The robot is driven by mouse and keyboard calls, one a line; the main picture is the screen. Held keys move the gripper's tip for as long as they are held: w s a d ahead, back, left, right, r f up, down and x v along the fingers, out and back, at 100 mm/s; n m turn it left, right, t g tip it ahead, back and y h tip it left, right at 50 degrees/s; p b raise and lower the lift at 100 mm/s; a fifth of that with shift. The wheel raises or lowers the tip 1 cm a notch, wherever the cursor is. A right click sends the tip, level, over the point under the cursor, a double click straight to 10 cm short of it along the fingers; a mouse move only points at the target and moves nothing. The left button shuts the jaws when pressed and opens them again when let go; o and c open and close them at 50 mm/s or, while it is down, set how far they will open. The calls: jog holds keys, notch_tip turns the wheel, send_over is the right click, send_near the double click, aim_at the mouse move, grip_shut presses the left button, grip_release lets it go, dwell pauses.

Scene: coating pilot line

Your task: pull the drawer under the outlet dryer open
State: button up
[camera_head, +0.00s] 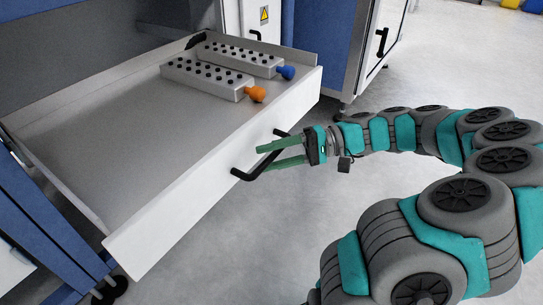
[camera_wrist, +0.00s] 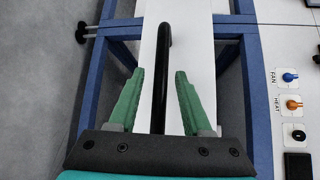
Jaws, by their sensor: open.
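The drawer (camera_head: 120,135) is a wide, shallow white tray, pulled well out from a blue-framed machine in the head view. Its white front panel (camera_head: 190,205) carries a black bar handle (camera_head: 243,174). My gripper (camera_head: 264,157) is at the handle with its green fingers open. In the wrist view the handle (camera_wrist: 160,85) runs between the two spread fingers of my gripper (camera_wrist: 159,72), with a gap showing on each side. The drawer's white front (camera_wrist: 195,60) shows behind it.
Two grey perforated blocks lie at the drawer's far end, one with an orange knob (camera_head: 257,94), one with a blue knob (camera_head: 287,73). A control panel with FAN and HEAT knobs (camera_wrist: 292,104) is at the right in the wrist view. Open floor (camera_head: 440,85) lies right of the drawer.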

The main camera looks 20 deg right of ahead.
jog(key=v, duration=0.7)
jog(key=shift+s+d+p, duration=0.15)
jog(key=shift+d+p, duration=0.25)
jog(key=shift+r, duration=0.1)
